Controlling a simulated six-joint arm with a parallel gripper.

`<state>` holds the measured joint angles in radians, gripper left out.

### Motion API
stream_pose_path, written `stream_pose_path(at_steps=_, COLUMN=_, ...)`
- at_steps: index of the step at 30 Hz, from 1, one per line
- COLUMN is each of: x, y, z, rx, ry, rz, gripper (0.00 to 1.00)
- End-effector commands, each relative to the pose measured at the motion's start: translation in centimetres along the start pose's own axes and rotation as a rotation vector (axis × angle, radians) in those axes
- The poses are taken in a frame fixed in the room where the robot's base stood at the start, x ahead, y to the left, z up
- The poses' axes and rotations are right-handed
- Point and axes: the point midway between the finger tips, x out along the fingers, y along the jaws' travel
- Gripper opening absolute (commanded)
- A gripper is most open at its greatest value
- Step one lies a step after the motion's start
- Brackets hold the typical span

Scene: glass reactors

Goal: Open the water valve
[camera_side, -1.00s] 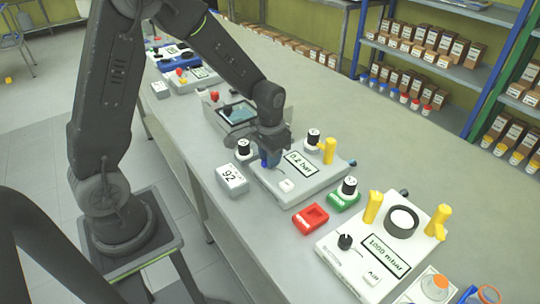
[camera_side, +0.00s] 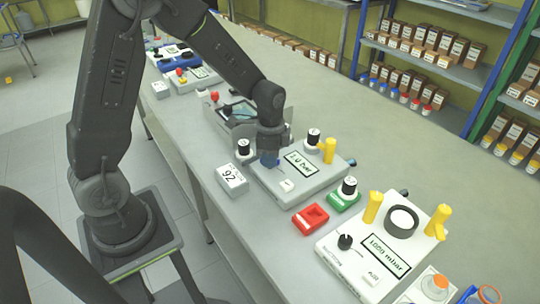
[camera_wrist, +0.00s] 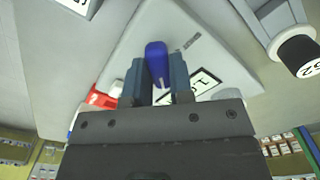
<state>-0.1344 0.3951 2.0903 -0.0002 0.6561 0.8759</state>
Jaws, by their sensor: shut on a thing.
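A pale box with a digital display (camera_side: 300,161) stands on the bench, and the blue valve handle (camera_side: 268,163) is on it. The display text is hard to read and looks like about 1.0 bar. My gripper (camera_side: 269,156) is at the blue handle in the side view. In the wrist view, my gripper's two fingers (camera_wrist: 158,82) are on either side of the blue handle (camera_wrist: 156,55), shut on it. Its lower part is hidden between the fingers.
A yellow handle (camera_side: 328,150) and black-capped knobs (camera_side: 313,137) stand close beside it. A box marked 92 (camera_side: 232,179), a red tray (camera_side: 311,218) and a 1000 mbar device (camera_side: 385,240) are near. The bench's far right side is clear.

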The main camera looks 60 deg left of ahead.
Motion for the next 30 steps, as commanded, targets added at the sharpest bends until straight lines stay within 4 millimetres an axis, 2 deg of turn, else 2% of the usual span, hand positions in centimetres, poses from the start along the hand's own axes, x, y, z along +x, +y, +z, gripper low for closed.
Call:
stream_pose_path(at_steps=20, x=0.03, y=0.01, z=0.03, rx=0.063, ry=-0.001, rz=0.0, gripper=0.0)
stream_pose_path(at_steps=21, x=0.03, y=0.01, z=0.03, rx=0.063, ry=-0.001, rz=0.0, gripper=0.24)
stream_pose_path(at_steps=28, x=0.03, y=0.01, z=0.02, rx=0.061, ry=-0.001, rz=0.0, gripper=0.46)
stream_pose_path(at_steps=30, x=0.02, y=0.01, z=0.02, rx=0.06, ry=-0.001, rz=0.0, gripper=0.47)
